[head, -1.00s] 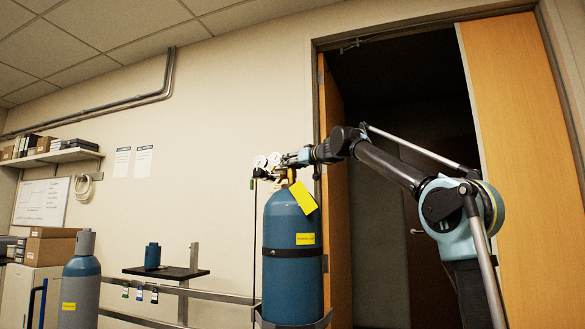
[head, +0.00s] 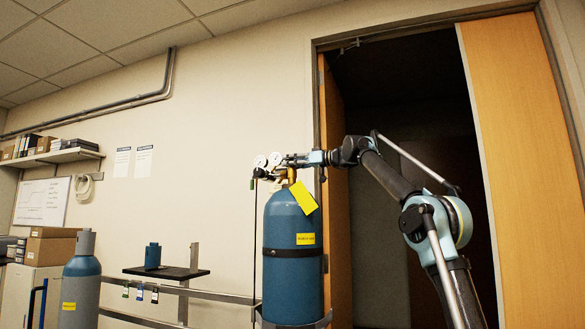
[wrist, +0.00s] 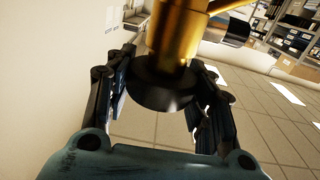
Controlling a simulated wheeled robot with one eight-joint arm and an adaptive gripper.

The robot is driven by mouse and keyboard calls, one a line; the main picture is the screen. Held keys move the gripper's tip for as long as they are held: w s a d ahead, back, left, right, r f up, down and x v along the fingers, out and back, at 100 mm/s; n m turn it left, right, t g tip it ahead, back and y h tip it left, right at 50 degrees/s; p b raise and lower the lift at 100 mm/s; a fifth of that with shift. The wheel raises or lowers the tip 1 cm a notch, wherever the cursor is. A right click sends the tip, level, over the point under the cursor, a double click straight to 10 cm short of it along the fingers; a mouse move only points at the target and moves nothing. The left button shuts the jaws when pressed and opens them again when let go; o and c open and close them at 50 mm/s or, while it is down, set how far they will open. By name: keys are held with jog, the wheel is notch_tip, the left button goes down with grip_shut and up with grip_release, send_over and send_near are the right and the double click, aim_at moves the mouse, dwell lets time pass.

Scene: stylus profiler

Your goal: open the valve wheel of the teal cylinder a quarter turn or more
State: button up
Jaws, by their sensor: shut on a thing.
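The teal cylinder (head: 291,270) stands upright against the wall, left of the doorway, with a dark strap around it and a yellow tag near its top. Its brass valve (wrist: 181,35) shows close up in the wrist view. The black valve wheel (wrist: 165,88) sits at the end of the brass body, between my two fingers. My gripper (head: 296,160) reaches the valve from the right, and in the wrist view my gripper (wrist: 167,80) is shut on the wheel. In the head view the wheel is too small and hidden to read its angle.
Round gauges (head: 268,161) sit just left of my gripper at the cylinder's top. A grey cylinder with a blue top (head: 80,295) stands far left. A small shelf (head: 165,272) is on the wall between. The open door leaf (head: 336,190) is close behind on the right.

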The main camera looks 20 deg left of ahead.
jog(key=shift+w+d+n+g, duration=0.15)
jog(key=shift+n+g, duration=0.45)
jog(key=shift+g, duration=0.4)
jog(key=shift+n+g, duration=0.4)
jog(key=shift+g, duration=0.2)
jog(key=o, duration=1.1)
jog(key=d, duration=1.2)
jog(key=shift+w, duration=0.3)
jog(key=shift+f, duration=0.1)
